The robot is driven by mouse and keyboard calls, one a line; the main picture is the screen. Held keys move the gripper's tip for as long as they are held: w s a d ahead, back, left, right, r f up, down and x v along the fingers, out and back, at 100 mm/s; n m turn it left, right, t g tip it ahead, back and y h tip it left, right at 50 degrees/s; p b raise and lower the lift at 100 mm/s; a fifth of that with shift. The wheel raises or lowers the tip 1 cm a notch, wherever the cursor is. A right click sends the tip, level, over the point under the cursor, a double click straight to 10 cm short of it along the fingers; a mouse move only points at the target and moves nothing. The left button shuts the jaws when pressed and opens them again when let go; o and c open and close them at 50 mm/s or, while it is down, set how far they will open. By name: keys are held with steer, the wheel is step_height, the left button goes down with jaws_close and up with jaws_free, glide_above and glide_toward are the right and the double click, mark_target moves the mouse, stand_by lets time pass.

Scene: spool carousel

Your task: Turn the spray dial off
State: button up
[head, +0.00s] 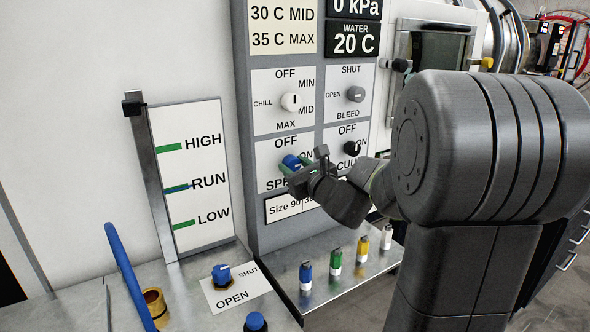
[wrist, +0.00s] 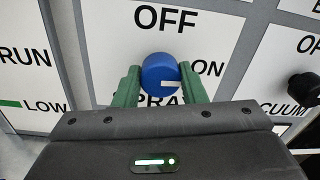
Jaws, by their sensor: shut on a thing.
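The spray dial (head: 290,161) is a blue round knob on a white panel with OFF above it, ON to its right and SPRAY below. In the wrist view the dial (wrist: 158,68) shows its white mark pointing right, toward ON. My gripper (head: 295,169) is at the dial. Its green fingers, on either side of the knob in the wrist view (wrist: 160,80), are shut on it. The fingers hide part of the SPRAY label.
The black vacuum dial (head: 351,148) is close to the right of my gripper. The white chill dial (head: 291,102) and grey bleed dial (head: 355,94) sit above. Several coloured small bottles (head: 335,257) stand on the shelf below.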

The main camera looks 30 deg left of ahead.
steer(key=n+b, duration=0.3)
steer(key=b, duration=0.2)
steer(key=shift+f+n, duration=0.35)
steer(key=shift+n, duration=0.05)
steer(key=n+b, duration=0.5)
steer(key=b, duration=0.2)
steer(key=n+b, duration=0.5)
steer(key=shift+n+b, duration=0.35)
steer(key=shift+n, duration=0.05)
steer(key=shift+r+n+y+b, duration=0.2)
steer(key=shift+n+y+b, duration=0.1)
steer(key=shift+n+b, duration=1.1)
steer(key=shift+n, duration=0.3)
steer(key=o, duration=1)
steer(key=shift+d, duration=0.1)
